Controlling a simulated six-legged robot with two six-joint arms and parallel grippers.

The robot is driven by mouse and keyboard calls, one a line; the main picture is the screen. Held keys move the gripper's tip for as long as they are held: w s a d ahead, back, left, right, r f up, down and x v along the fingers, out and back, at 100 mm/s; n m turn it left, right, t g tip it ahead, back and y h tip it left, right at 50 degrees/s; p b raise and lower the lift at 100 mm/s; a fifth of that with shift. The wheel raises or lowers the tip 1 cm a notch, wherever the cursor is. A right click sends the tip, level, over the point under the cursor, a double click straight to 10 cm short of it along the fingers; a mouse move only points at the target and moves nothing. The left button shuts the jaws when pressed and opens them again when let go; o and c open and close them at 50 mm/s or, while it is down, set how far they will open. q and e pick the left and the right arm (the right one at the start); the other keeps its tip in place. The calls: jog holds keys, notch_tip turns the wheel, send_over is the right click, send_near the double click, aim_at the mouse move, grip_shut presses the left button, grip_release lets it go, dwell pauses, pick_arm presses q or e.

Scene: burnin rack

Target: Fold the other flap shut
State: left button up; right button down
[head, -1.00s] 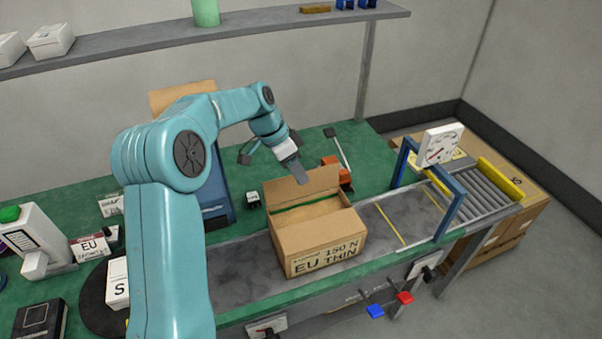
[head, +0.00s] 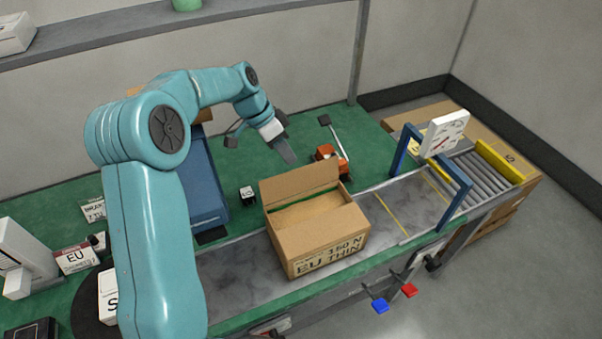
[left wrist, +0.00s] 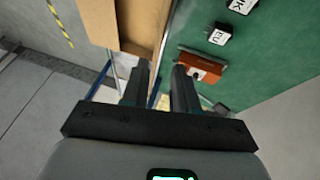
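The cardboard box (head: 322,243), marked "EU THIN" and "150 N", sits on the grey conveyor. Its far flap (head: 300,184) stands up, leaning back. My right gripper is not in view.
A blue gate frame (head: 460,193) with a white dial gauge (head: 444,134) spans the conveyor to the right, before rollers (head: 487,172). An orange device (head: 329,154) stands behind the box. A small black-and-white block (head: 247,194) and a blue sloped unit (head: 203,185) are to the left.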

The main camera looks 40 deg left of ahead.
aim_at(303, 178)
pick_arm(q)
jog(key=x, duration=0.3)
jog(key=p+x, duration=0.1)
jog(key=x, duration=0.6)
jog(key=shift+s+d+r+p, duration=0.15)
jog(key=shift+d+p, duration=0.1)
jog(key=shift+p, duration=0.15)
jog(key=shift+s+a, duration=0.1)
jog(key=shift+a, duration=0.05)
jog(key=shift+w, duration=0.2)
grip_shut()
jog(key=shift+s, duration=0.1)
